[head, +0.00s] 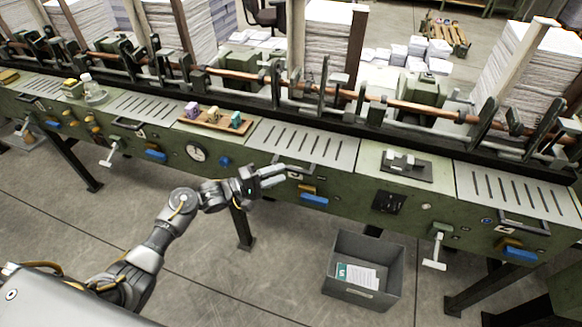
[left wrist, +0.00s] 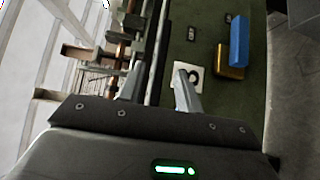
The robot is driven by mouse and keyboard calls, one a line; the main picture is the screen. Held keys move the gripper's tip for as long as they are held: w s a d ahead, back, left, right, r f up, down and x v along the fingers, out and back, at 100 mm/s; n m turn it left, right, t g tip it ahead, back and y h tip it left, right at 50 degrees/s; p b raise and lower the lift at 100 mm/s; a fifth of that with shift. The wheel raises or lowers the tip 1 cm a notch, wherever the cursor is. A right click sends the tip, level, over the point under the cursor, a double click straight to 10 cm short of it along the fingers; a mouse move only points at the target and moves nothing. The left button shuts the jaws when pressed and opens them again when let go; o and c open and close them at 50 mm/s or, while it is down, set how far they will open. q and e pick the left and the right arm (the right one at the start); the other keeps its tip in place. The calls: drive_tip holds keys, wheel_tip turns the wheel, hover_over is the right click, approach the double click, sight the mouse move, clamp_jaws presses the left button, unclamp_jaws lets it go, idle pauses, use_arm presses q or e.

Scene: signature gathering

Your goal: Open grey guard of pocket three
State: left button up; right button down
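A grey slotted guard (head: 303,143) lies flat over the pocket in the middle of the green machine, with a dark handle (head: 312,169) along its front edge. A white number label (left wrist: 188,77) shows beside the fingers in the left wrist view; its digit is partly covered. My left gripper (head: 281,174) is in front of the machine, at the left end of that handle. In the left wrist view its two fingers (left wrist: 160,72) stand apart, with grey and dark bars beyond them. I cannot tell whether they touch the handle. My right gripper is out of view.
Other slotted guards (head: 516,192) line the machine. A wooden tray (head: 215,121) with coloured blocks and a clear bottle (head: 91,90) stand on top. Below the label are a yellow part and a blue part (head: 314,199). A grey bin (head: 365,270) stands on the floor.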

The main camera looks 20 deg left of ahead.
sight(288, 170)
use_arm(q)
drive_tip(key=shift+p+x, duration=0.3)
drive_tip(key=shift+x, duration=2.3)
clamp_jaws()
